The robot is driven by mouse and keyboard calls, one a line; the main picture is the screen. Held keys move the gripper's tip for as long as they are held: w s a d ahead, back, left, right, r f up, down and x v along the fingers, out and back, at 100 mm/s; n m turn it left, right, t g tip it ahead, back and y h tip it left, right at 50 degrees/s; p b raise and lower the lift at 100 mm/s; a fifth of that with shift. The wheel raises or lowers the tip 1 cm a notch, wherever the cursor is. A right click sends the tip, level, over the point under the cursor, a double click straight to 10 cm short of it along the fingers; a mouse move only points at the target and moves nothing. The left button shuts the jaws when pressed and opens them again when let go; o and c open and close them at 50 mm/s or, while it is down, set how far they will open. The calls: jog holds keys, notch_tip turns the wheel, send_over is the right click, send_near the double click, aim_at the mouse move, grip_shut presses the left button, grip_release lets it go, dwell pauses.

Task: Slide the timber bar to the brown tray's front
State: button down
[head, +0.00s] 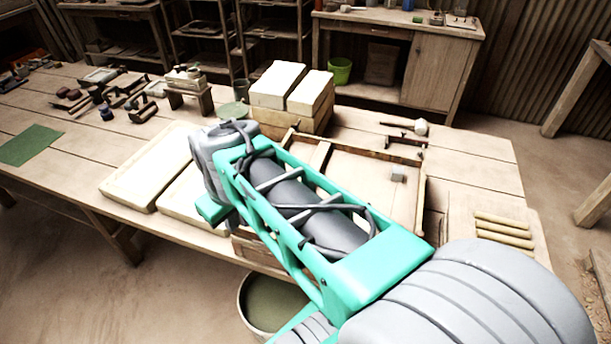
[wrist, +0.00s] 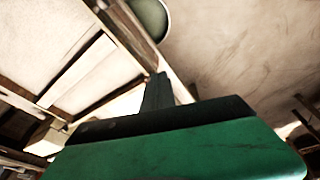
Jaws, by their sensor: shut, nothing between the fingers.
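The brown tray (head: 422,205) is a shallow wooden frame on the bench, partly hidden behind my arm in the head view. Its rim also crosses the left of the wrist view (wrist: 122,35). The timber bar (head: 320,157) lies across the inside of the tray, and its near part is hidden by my arm. A strip that looks like the bar shows in the wrist view (wrist: 72,72). My gripper (wrist: 158,90) is shut and empty, close to the tray's rim in the wrist view. Whether it touches the rim or bar I cannot tell. The head view hides my fingertips.
A small grey block (head: 398,174) sits in the tray. Pale slabs (head: 150,165) lie left, and cream blocks (head: 277,82) stand behind. Several rods (head: 503,230) lie on a board at right. A round bucket (head: 250,315) stands below the bench's front edge.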

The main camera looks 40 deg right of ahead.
jog(key=d+f+n+g+p, duration=0.1)
jog(key=d+n, duration=0.1)
jog(key=d, duration=1.3)
jog(key=d+f+n+g+p, duration=0.1)
jog(key=d+f+n+g, duration=0.1)
jog(key=d, duration=1.4)
notch_tip(320, 180, down, 10)
jog(key=shift+s+p, duration=0.1)
jog(key=shift+p, duration=0.6)
jog(key=w, duration=0.1)
jog(key=w+a, duration=0.1)
jog(key=w+p, duration=0.1)
jog(key=shift+w+a+r, duration=0.1)
jog(key=shift+w+a, duration=0.05)
jog(key=shift+a, duration=0.2)
jog(key=shift+w, duration=0.1)
